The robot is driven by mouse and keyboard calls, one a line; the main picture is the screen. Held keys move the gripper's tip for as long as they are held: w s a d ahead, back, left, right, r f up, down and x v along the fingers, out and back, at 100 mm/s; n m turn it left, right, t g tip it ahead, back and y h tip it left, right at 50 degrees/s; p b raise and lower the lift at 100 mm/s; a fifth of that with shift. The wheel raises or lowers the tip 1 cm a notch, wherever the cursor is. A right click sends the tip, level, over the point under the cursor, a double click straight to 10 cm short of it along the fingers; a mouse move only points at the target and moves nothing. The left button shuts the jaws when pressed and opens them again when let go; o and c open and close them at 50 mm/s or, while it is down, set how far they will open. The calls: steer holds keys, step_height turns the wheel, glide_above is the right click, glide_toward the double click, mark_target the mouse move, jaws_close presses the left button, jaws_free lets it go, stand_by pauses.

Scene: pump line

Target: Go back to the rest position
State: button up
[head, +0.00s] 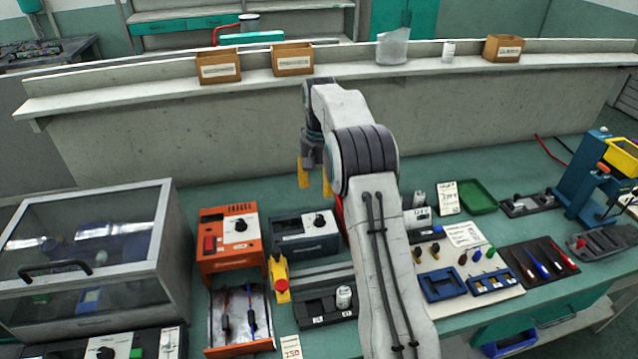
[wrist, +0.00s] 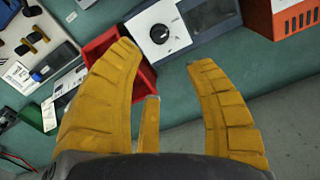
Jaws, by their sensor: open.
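My gripper (head: 315,175) hangs at the end of my arm over the back part of the green bench (head: 440,170), in front of the low wall. In the wrist view its yellow fingers (wrist: 172,85) are spread apart with nothing between them. The fingers point down toward the bench, above and behind the grey box with a black knob (head: 305,233). That box also shows beyond the fingertips in the wrist view (wrist: 185,25). A red bin (wrist: 110,50) lies partly hidden behind the left finger; my arm hides most of it in the head view.
An orange unit (head: 228,238) and a clear-lidded cabinet (head: 90,255) stand to the left. A tool board (head: 460,265), a green tray (head: 478,196) and a blue press (head: 585,180) are to the right. Cardboard boxes (head: 217,68) stand on the wall's ledge.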

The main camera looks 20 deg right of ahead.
steer(key=shift+n, duration=0.9)
steer(key=f, duration=0.2)
steer(key=s+f, duration=0.1)
steer(key=f, duration=0.1)
steer(key=s+f, duration=0.1)
steer(key=f, duration=0.1)
steer(key=shift+a+f, duration=0.2)
steer(key=shift+s+a+f+g, duration=0.2)
steer(key=shift+s+f, duration=0.2)
steer(key=shift+s, duration=0.2)
steer(key=shift+s+a+f+g, duration=0.1)
steer(key=shift+s+f+g, duration=0.1)
steer(key=shift+s+f, duration=0.25)
steer(key=s+a+r+n, duration=0.1)
steer(key=s+a+r, duration=0.2)
steer(key=s, duration=0.6)
steer(key=s+a+r, duration=0.3)
steer(key=s, duration=0.7)
steer(key=s+a+r+n, duration=0.1)
steer(key=s+a+r, duration=0.2)
steer(key=s, duration=0.6)
step_height(320, 180, up, 7)
steer(key=s+a+n+t, duration=0.1)
steer(key=s+t, duration=0.1)
steer(key=t, duration=0.2)
steer(key=shift+s+a+f+t, duration=0.15)
steer(key=shift+a+f+t, duration=0.1)
steer(key=shift+t, duration=0.15)
